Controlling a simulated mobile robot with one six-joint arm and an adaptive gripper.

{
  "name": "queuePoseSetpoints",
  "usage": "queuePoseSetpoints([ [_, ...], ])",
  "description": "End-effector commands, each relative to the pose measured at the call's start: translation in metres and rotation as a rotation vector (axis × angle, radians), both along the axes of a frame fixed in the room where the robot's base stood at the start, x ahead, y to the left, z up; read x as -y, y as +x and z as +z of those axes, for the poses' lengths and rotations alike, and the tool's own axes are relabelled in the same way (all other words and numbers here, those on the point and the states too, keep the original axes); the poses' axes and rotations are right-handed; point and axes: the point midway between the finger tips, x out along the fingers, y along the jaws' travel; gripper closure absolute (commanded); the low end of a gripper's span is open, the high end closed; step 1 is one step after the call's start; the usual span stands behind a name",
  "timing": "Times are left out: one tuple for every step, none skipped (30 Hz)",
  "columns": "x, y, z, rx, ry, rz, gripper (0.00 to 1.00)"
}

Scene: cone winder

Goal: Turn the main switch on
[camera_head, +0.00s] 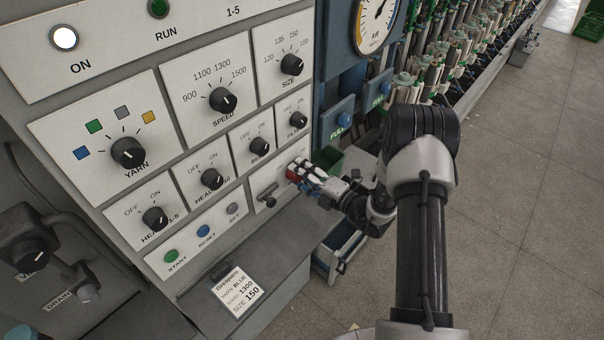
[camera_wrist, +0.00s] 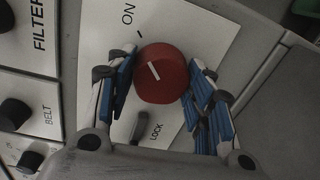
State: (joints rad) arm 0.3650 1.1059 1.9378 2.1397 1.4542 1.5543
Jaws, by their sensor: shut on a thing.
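The main switch is a round red knob (camera_wrist: 162,74) with a white pointer line, on a white panel plate. In the wrist view the line slants up and left, roughly toward the tick below the word ON. My gripper (camera_wrist: 162,92) is shut on the knob, with blue-padded fingers on either side of it. In the head view my gripper (camera_head: 300,175) is at the lower right of the panel, and a bit of the red knob (camera_head: 292,173) shows among the fingers. A grey lever (camera_wrist: 139,126) stands near the word LOCK, below the knob.
The white ON lamp (camera_head: 64,38) is lit; the green RUN lamp (camera_head: 158,8) looks dark. Black knobs fill the panel, with the FILTER knob (camera_head: 298,119) just above my gripper. A paper card (camera_head: 238,289) lies on the ledge. Open floor is at the right.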

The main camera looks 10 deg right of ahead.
Motion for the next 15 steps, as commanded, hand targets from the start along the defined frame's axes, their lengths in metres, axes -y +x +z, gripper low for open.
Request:
queuePoseSetpoints([
  [-0.0003, -0.0002, 0.0002, -0.002, 0.004, 0.001, 0.76],
  [-0.0003, -0.0002, 0.0002, -0.002, 0.005, 0.001, 0.76],
  [-0.0003, -0.0002, 0.0002, -0.002, 0.005, 0.001, 0.76],
  [-0.0003, -0.0002, 0.0001, -0.002, 0.005, 0.001, 0.76],
  [-0.0003, -0.0002, 0.0001, -0.002, 0.005, 0.001, 0.76],
  [-0.0003, -0.0002, 0.0001, -0.002, 0.005, 0.001, 0.76],
  [-0.0003, -0.0002, 0.0002, -0.002, 0.005, 0.001, 0.76],
  [-0.0003, -0.0002, 0.0002, -0.002, 0.005, 0.001, 0.76],
  [-0.0003, -0.0002, 0.0002, -0.002, 0.005, 0.001, 0.76],
  [-0.0003, -0.0002, 0.0002, -0.002, 0.005, 0.001, 0.76],
  [-0.0003, -0.0002, 0.0002, -0.002, 0.005, 0.001, 0.51],
  [-0.0002, -0.0001, 0.0002, -0.002, 0.005, 0.000, 0.48],
  [-0.0002, -0.0001, 0.0002, -0.002, 0.004, 0.000, 0.46],
  [-0.0002, -0.0001, 0.0002, -0.002, 0.004, 0.000, 0.44],
  [-0.0002, -0.0001, 0.0002, -0.002, 0.004, 0.000, 0.42],
])
